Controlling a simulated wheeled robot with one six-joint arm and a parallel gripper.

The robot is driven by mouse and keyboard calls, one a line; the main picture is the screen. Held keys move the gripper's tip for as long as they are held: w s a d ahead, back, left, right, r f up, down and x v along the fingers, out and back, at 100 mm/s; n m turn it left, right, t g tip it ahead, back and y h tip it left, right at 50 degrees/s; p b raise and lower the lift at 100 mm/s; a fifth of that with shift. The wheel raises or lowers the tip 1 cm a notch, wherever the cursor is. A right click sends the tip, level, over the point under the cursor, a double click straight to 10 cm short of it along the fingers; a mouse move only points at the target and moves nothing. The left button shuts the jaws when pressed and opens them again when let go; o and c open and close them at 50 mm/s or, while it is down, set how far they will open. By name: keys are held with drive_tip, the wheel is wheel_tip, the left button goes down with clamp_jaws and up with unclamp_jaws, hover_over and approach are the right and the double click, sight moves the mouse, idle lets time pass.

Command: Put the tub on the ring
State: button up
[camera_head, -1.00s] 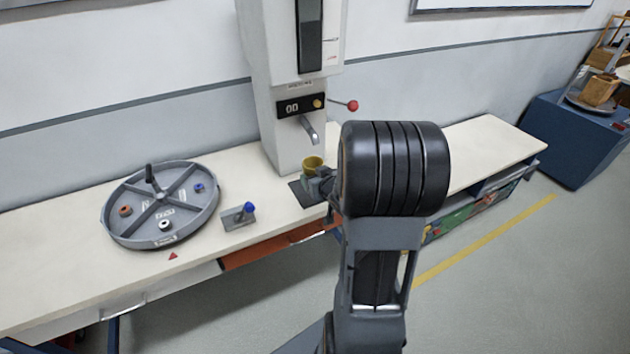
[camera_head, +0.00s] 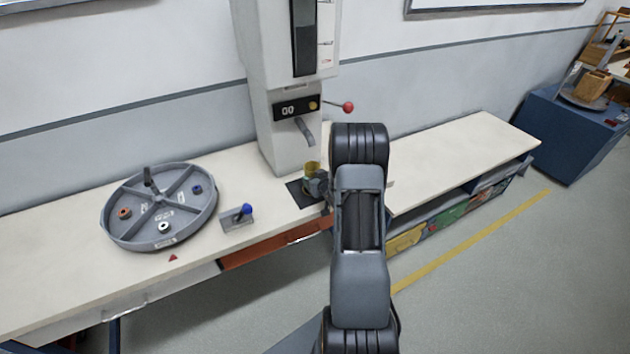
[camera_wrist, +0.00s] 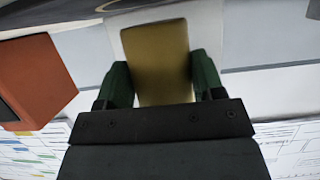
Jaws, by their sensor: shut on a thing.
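The tub (camera_head: 311,169) is a small yellow vessel at the dark mat under the tall machine's spout in the head view. My gripper (camera_head: 318,182) is shut on it from the front right. In the wrist view the yellow tub (camera_wrist: 158,60) fills the space between the two green fingers of my gripper (camera_wrist: 160,78). Whether the tub's base touches the mat cannot be told. The ring (camera_head: 108,225) is a large round grey wheel-like track with spokes, lying on the left of the bench.
Orange, blue and white small pieces sit on the ring. A grey block with a blue knob (camera_head: 246,209) stands between ring and mat (camera_head: 296,191). The tall machine (camera_head: 268,60) has a red-knobbed lever (camera_head: 348,107). An orange drawer (camera_head: 265,249) is below. The bench's right side is clear.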

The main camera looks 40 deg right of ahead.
drive_tip(key=shift+f, duration=0.7)
drive_tip(key=shift+f, duration=0.15)
drive_tip(key=o, duration=0.9)
drive_tip(key=shift+o, duration=0.2)
